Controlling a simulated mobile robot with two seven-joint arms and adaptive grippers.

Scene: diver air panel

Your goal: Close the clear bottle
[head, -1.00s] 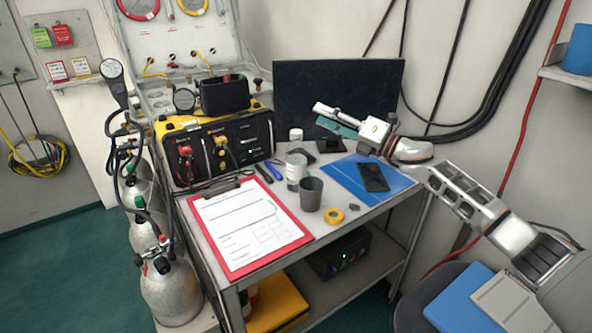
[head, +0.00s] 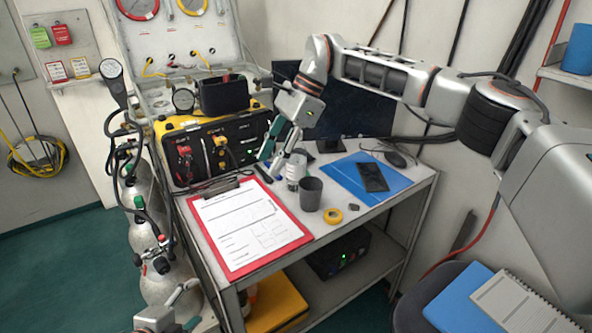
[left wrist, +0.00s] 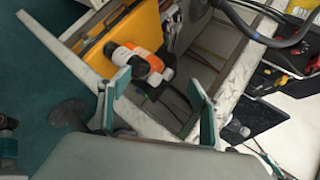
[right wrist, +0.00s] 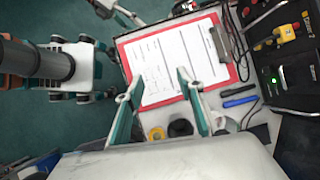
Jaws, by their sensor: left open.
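The clear bottle (head: 296,166) stands upright on the tabletop behind the dark grey cup (head: 310,193). My right gripper partly covers it, and I cannot make out its mouth or a separate cap. My right gripper (head: 271,161) points down just left of the bottle; its fingers are apart in the right wrist view (right wrist: 157,86) with nothing held. My left gripper (head: 192,304) is low at the picture's bottom, beside the gas cylinders and away from the bottle. In the left wrist view (left wrist: 160,90) its fingers are apart and empty.
A red clipboard (head: 236,268) fills the table's front left. Yellow tape (head: 333,216) lies by the cup, and a blue folder (head: 343,176) with a black phone (head: 373,177) lies to the right. A yellow-black panel box (head: 230,150) and a monitor (head: 350,110) stand behind.

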